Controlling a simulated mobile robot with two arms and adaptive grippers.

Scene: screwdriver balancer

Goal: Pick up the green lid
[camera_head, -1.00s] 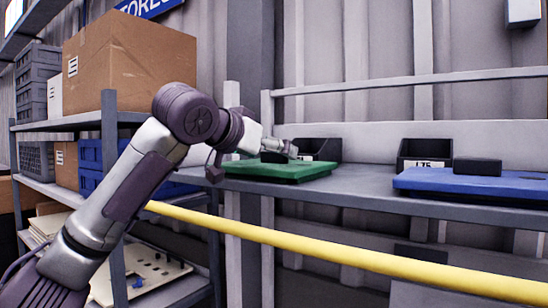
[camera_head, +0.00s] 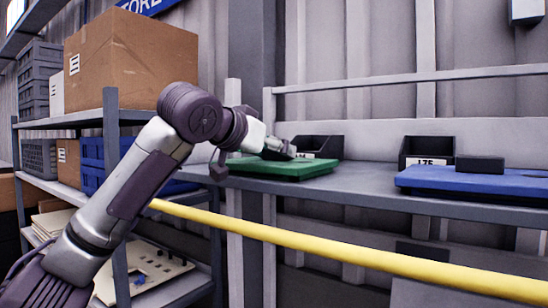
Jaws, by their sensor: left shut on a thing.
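The green lid (camera_head: 300,170) lies flat on the grey shelf at the middle of the head view. My left gripper (camera_head: 285,152) reaches in from the left over the lid's top. It is shut at the lid's upper side, where a dark part shows; the exact contact is too small to make out. I cannot see a gap between the lid and the shelf. My right gripper is not in view.
A blue lid (camera_head: 475,181) with a dark block on top lies to the right on the same shelf (camera_head: 365,182). Black bins (camera_head: 426,150) stand behind. A yellow rail (camera_head: 340,257) crosses in front, below the shelf. A cardboard box (camera_head: 130,62) stands on the left rack.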

